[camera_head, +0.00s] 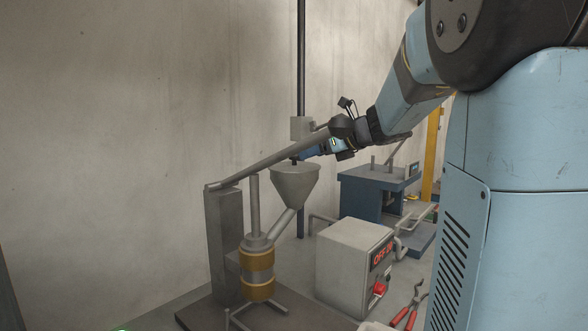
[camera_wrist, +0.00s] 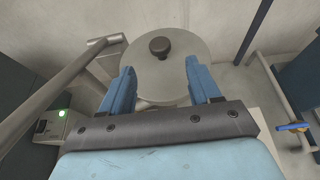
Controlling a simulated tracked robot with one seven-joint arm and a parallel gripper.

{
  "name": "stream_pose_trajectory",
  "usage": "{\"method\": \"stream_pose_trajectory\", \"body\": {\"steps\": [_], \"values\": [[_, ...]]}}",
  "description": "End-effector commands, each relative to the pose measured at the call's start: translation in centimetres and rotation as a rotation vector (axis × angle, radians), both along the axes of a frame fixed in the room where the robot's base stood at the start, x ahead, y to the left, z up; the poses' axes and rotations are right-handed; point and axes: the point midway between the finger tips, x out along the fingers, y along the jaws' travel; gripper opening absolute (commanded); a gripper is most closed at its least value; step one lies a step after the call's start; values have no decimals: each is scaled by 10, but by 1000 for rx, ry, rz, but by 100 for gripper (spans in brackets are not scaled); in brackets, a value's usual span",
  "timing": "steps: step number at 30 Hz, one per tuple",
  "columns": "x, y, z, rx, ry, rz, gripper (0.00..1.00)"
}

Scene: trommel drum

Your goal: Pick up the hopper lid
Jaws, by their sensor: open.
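The hopper lid (camera_wrist: 160,75) is a round grey disc with a dark round knob (camera_wrist: 160,47) on top, seen from above in the wrist view. In the head view, the grey cone-shaped hopper (camera_head: 296,184) stands left of centre, with the small dark knob (camera_head: 294,159) at its top. My gripper (camera_head: 310,152) is just above and to the right of the hopper's top in the head view. In the wrist view my gripper (camera_wrist: 160,70) is open and empty, its two blue fingers apart on either side of the lid, with the knob ahead between them.
A slanted grey bar (camera_head: 250,168) passes close behind the hopper, near a dark vertical pole (camera_head: 301,60). A grey control box (camera_head: 350,265) with a red button stands to the right. A blue machine (camera_head: 370,197) stands behind it. Red-handled pliers (camera_head: 410,308) lie at the front.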

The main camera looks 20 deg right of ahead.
Motion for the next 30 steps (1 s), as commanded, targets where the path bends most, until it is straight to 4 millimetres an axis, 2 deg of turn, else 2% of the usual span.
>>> {"method": "stream_pose_trajectory", "body": {"steps": [8, 19, 29, 30], "values": [[14, 8, -6, 1, 1, -2, 62], [50, 30, -18, 1, 1, -2, 62], [54, 33, -19, 0, 0, -2, 62], [54, 33, -19, 0, 0, -2, 58]]}}
